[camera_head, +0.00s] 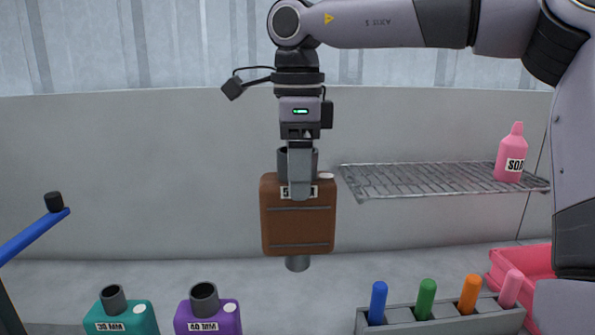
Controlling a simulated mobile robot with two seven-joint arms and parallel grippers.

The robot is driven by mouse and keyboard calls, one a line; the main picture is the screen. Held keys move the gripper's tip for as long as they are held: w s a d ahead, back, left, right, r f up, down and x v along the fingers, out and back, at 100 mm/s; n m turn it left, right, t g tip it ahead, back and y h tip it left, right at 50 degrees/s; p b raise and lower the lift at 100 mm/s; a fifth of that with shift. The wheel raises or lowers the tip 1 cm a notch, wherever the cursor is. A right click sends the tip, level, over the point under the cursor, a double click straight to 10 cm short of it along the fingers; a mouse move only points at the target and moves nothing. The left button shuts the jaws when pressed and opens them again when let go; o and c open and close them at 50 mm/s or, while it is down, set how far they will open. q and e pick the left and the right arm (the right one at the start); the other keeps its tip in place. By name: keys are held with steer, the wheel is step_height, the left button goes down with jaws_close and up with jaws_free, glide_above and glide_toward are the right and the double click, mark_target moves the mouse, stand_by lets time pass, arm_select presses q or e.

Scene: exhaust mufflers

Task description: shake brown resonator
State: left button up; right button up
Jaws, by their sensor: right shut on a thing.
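The brown resonator (298,226) is a boxy brown body with two dark lines across it, a dark pipe at the top and a grey pipe at the bottom. It hangs upright in the air in the middle of the view, clear of the surface below. My right gripper (301,185) comes down from above and is shut on the brown resonator at its top pipe. The fingers partly hide the top pipe and the white label, so the label cannot be fully read. My left gripper is not in view.
A teal resonator (122,316) and a purple one (209,318) stand below left. A grey rack (400,316) holds several coloured pegs at lower right. A wire shelf (420,181) with a pink bottle (511,156) is right. A blue bar (36,236) juts in left.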

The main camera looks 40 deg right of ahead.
mark_target(297, 212)
step_height(297, 212, up, 3)
steer(key=shift+f+b, duration=0.1)
steer(key=shift+b, duration=0.2)
steer(key=shift+a+f, duration=0.1)
steer(key=shift+f, duration=0.05)
step_height(297, 212, down, 7)
steer(key=b, duration=0.4)
steer(key=shift+r+p, duration=0.4)
steer(key=shift+r, duration=0.3)
step_height(297, 212, up, 4)
steer(key=p, duration=0.3)
steer(key=shift+f, duration=0.15)
step_height(297, 212, up, 2)
steer(key=shift+r, duration=0.1)
step_height(297, 212, down, 7)
steer(key=b, duration=0.4)
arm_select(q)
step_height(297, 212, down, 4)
